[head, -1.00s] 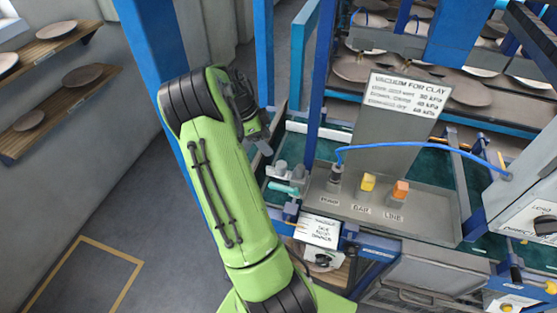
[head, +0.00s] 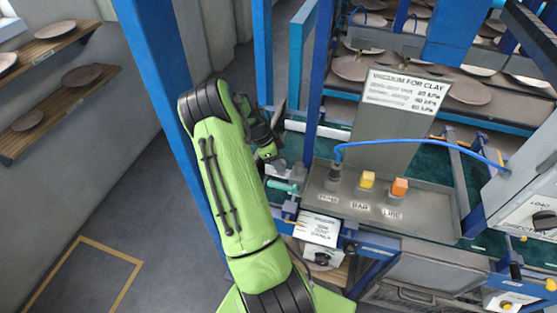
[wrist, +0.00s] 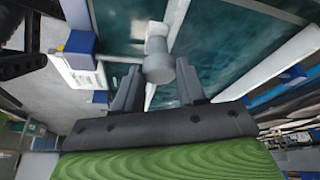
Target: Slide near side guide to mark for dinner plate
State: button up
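My gripper (wrist: 159,78) is open in the wrist view, with its two dark fingers apart. A grey round knob (wrist: 158,66) on a pale stem shows between the fingertips; a gap remains on each side, and I cannot tell whether either finger touches it. The stem meets a pale rail (wrist: 176,14) over the dark green belt (wrist: 215,35), apparently the near side guide. In the head view my gripper (head: 271,152) is at the belt's left end, beside a grey fitting (head: 298,172); its fingers are mostly hidden. No dinner plate mark can be made out.
A grey panel (head: 430,215) with yellow and orange blocks and a blue hose (head: 420,142) stands right of my arm. A blue post (head: 160,90) rises close on the left. Plates lie on racks (head: 470,115) behind and on wall shelves (head: 60,105) at left.

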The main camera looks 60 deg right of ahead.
grip_shut()
jog(key=shift+a+f+b, duration=0.15)
jog(key=shift+a+b, duration=0.35)
jog(key=shift+b, duration=0.25)
jog(key=shift+s+a+r, duration=0.1)
jog(key=shift+a+r, duration=0.1)
jog(key=shift+a, duration=0.15)
jog(key=o, duration=0.5)
grip_release()
jog(key=p+v, duration=0.1)
jog(key=v, duration=1.4)
jog(key=shift+a+r, duration=0.1)
jog(key=shift+r, duration=0.25)
jog(key=shift+a+f, duration=0.1)
